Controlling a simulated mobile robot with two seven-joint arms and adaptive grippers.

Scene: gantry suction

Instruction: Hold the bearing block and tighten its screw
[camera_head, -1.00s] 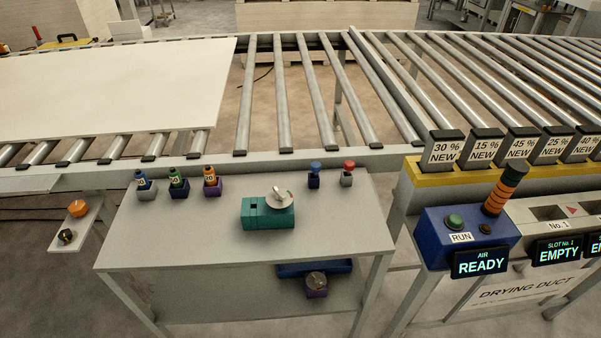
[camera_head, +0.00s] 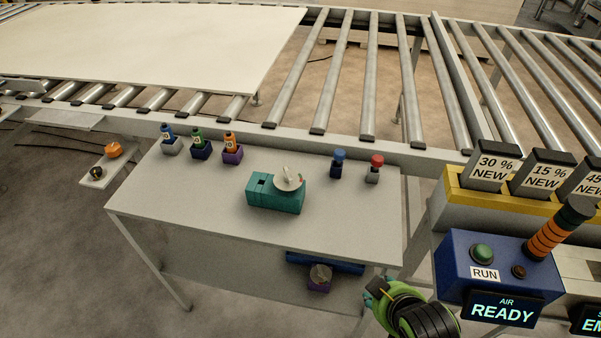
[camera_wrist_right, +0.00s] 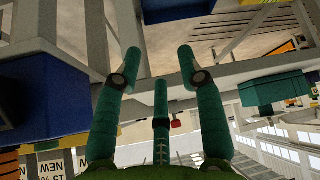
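A teal block (camera_head: 276,201) with a round grey metal disc (camera_head: 289,178) on top sits mid-table; it also shows at the right of the right wrist view (camera_wrist_right: 275,90). A purple block with a round grey top (camera_head: 319,280) is by a blue tray on the lower shelf. I cannot tell which of these is the bearing block, and no screw is clearly visible. My right gripper (camera_head: 372,292) is low at the table's right front leg, apart from both blocks. In the right wrist view its teal fingers (camera_wrist_right: 160,75) are spread and empty. My left gripper is not in view.
Small blue, green and orange-topped items (camera_head: 199,141) stand in holders at the table's back left. Blue and red knobbed pieces (camera_head: 339,163) stand at the back right. A blue RUN box (camera_head: 497,262) is right of the table (camera_head: 200,215). Rollers run behind.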

